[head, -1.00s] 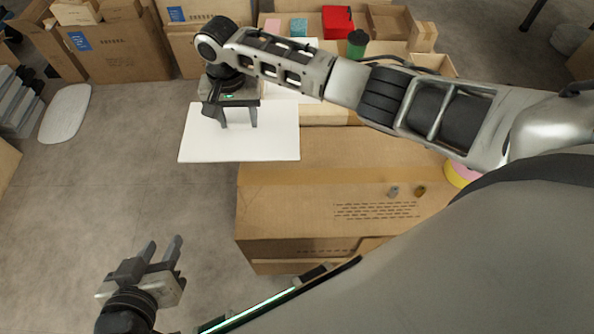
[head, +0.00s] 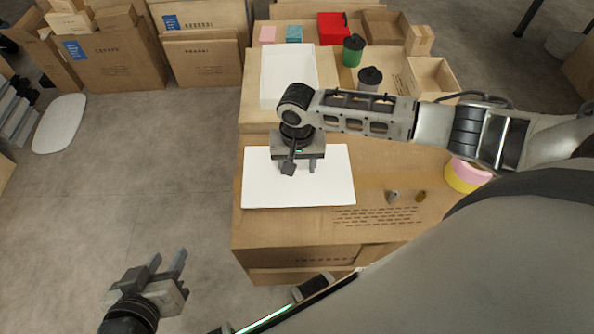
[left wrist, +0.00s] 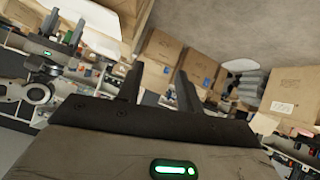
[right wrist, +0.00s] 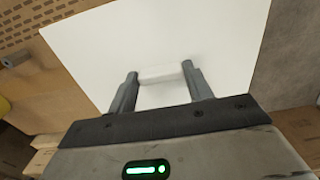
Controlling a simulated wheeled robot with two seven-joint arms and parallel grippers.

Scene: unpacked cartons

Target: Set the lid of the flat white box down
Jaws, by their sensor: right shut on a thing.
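The lid (head: 325,188) is a flat white panel over the near cardboard carton top, at its left side. My right gripper (head: 300,168) is above it, shut on a raised white grip block (right wrist: 160,74) in the middle of the lid (right wrist: 110,45). Whether the lid touches the carton or hovers just above it, I cannot tell. The open flat white box (head: 288,78) lies behind, on the farther carton surface. My left gripper (head: 165,265) is open and empty, low over the floor at the left.
On the near carton (head: 300,238), a small grey cylinder (head: 393,196), a brown one (head: 421,196) and a pink-yellow roll (head: 466,175) stand to the right. Behind are a green canister (head: 353,50), a dark-lidded canister (head: 370,79) and a red box (head: 333,28).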

